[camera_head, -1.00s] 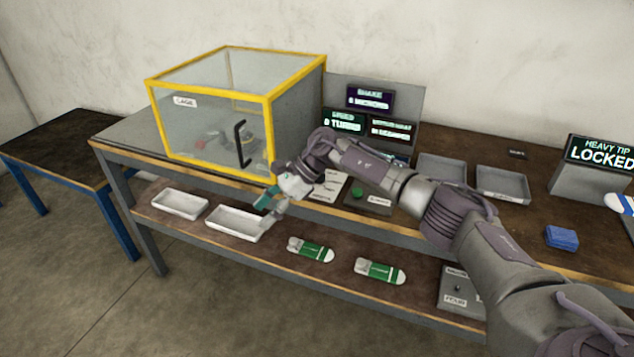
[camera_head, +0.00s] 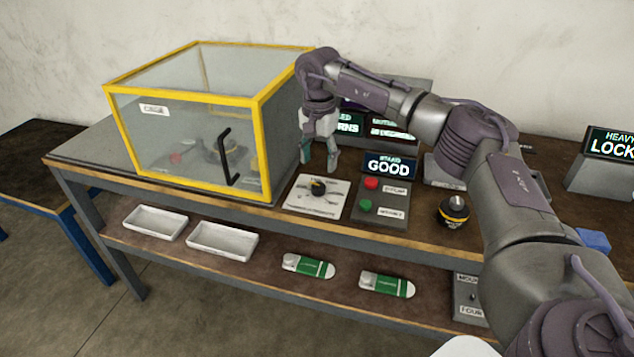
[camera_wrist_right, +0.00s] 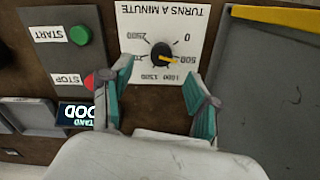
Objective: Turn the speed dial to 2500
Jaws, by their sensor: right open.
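The speed dial (camera_head: 319,188) is a black knob with a yellow pointer on a white plate (camera_head: 300,206), on the bench top. In the right wrist view the dial (camera_wrist_right: 161,55) appears upside down under "TURNS A MINUTE". Its yellow pointer is at the 500 mark; the 2500 mark is at the plate's upper left there. My right gripper (camera_head: 318,163) is open and empty, pointing down above and just behind the dial. In the wrist view its teal fingers (camera_wrist_right: 150,85) are spread, apart from the knob. My left gripper is not in view.
A yellow-framed clear cage (camera_head: 190,150) stands left of the dial plate. A panel with a red button (camera_head: 371,183) and a green button (camera_head: 365,206) is to its right. Behind is a display reading GOOD (camera_head: 389,166). A black and yellow object (camera_head: 453,211) stands farther right.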

